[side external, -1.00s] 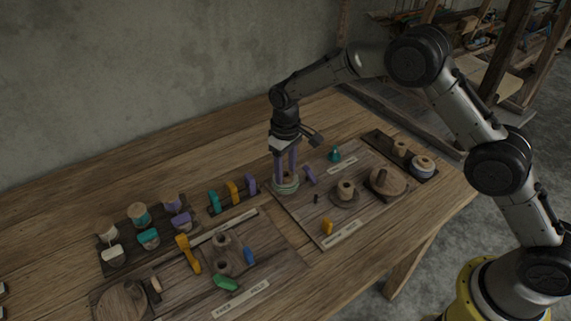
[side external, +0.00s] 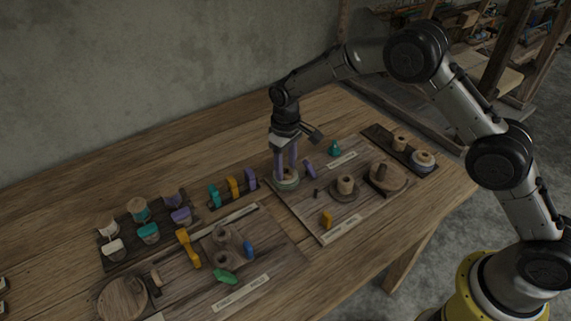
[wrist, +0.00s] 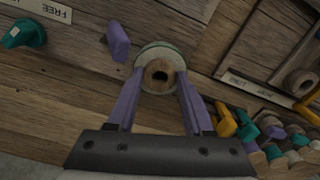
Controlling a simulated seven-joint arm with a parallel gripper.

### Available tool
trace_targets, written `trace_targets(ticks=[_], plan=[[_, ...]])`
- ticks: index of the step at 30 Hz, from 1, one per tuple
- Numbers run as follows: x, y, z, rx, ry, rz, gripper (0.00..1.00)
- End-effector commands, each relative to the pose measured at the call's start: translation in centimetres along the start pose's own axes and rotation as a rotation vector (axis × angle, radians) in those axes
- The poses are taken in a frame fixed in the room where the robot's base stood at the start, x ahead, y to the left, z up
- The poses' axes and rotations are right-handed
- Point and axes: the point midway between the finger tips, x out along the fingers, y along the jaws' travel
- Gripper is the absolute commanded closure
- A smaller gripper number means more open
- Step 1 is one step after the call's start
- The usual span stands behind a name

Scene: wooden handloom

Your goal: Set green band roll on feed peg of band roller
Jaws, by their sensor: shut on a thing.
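The green band roll (side external: 288,184) is a pale round roll with a green rim and a wooden core. It is at the left corner of the right-hand board (side external: 316,218). My gripper (side external: 287,178) points down with its purple fingers shut on the roll. In the wrist view, the roll (wrist: 161,52) is between the fingertips (wrist: 159,82), and a dark hole shows in its core. I cannot tell whether the roll touches the board. On that board are a wooden spool on a round base (side external: 345,187) and a round disc with an upright post (side external: 388,181). I cannot tell which is the feed peg.
A purple piece (side external: 309,169) stands close right of the roll. A dark tray (side external: 409,155) holds rolls at right. Several coloured pieces stand at left.

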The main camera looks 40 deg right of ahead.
Motion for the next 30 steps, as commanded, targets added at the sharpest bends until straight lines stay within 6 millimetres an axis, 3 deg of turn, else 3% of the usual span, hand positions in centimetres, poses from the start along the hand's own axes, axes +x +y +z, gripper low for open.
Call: trace_targets(ticks=[26, 27, 30], plan=[[0.73, 0.0, -0.04, 0.0, 0.001, 0.0, 0.84], [0.73, 0.0, -0.04, 0.0, 0.001, 0.0, 0.47], [0.73, 0.0, -0.04, 0.0, 0.001, 0.0, 0.29]])
